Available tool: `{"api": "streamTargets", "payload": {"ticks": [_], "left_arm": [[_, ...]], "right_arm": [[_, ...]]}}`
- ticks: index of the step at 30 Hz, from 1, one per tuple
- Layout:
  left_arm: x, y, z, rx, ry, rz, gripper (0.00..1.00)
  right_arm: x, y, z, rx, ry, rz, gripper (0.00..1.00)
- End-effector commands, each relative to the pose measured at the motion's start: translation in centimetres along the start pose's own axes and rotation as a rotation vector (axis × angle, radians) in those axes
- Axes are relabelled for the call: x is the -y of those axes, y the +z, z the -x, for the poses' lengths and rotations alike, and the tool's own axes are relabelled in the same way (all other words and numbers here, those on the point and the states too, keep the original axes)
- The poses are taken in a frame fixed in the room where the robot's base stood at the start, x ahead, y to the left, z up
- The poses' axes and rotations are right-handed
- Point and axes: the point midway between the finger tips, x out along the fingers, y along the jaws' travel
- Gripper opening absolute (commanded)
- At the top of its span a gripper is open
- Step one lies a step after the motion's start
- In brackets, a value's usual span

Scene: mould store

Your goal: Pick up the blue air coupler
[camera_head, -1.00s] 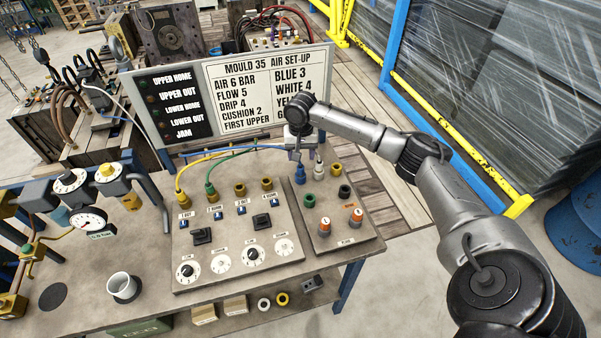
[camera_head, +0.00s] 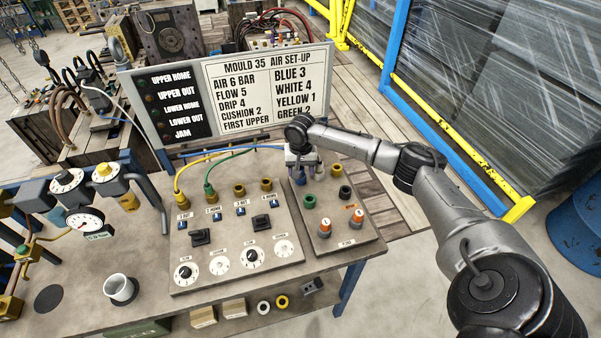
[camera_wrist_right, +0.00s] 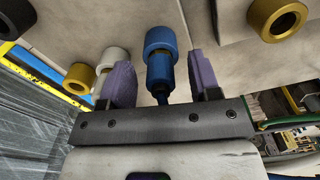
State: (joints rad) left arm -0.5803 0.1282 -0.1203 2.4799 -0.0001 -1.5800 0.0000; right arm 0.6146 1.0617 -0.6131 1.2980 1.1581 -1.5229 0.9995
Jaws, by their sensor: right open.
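The blue air coupler (camera_wrist_right: 160,58) stands on the panel between the two purple fingers of my right gripper (camera_wrist_right: 161,82) in the right wrist view. The fingers are open, with a gap on each side of the coupler. In the head view my right gripper (camera_head: 300,172) is over the far part of the small right-hand panel (camera_head: 347,238) and mostly hides the blue coupler. A blue hose runs from the left to that spot. The white coupler (camera_wrist_right: 114,60) is just outside one finger in the wrist view. My left gripper is not in view.
Yellow and green hoses plug into the larger panel (camera_head: 236,272). A brass port (camera_wrist_right: 277,18) and another brass ring (camera_wrist_right: 80,78) flank the gripper. The sign board (camera_head: 240,95) stands close behind. A white cup (camera_head: 120,288) is at the bench's front left.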

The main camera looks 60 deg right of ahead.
Motion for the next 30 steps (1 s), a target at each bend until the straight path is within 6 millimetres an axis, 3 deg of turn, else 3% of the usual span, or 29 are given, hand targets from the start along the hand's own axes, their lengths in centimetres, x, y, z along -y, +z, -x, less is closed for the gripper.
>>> {"api": "streamTargets", "payload": {"ticks": [2, 18, 30], "left_arm": [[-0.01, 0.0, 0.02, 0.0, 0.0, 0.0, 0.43], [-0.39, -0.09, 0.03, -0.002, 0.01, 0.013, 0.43], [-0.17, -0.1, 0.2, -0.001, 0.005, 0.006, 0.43]], "right_arm": [[0.01, -0.01, 0.05, 0.0, 0.0, 0.0, 0.56], [0.01, -0.01, 0.1, 0.0, -0.001, 0.0, 0.04], [0.03, -0.04, 0.82, -0.001, -0.002, 0.0, 0.03]]}}
